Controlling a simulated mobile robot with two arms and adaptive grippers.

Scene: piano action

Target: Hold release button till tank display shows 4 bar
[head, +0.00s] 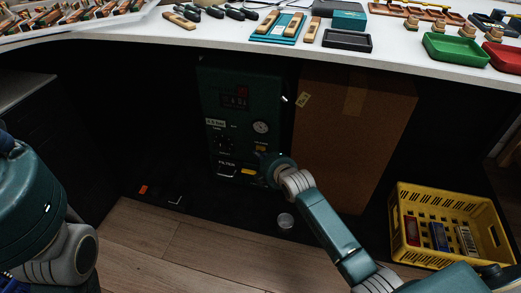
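The dark green tank unit (208,90) stands on the floor under the workbench. A white label ending in "bar" (215,122) is below the display, with a round gauge (261,127) to the right. Small yellow parts (248,171) show low on the front; I cannot tell which part is the release button. My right gripper (264,162) is at the lower right of this front. Its fingers are dark and partly hidden by my wrist, so contact is unclear. My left gripper is out of view.
A brown cardboard box (350,135) stands close to the unit's right. A yellow crate (452,192) holding small boxes is at the right. The white workbench (395,55) above carries tools and trays.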

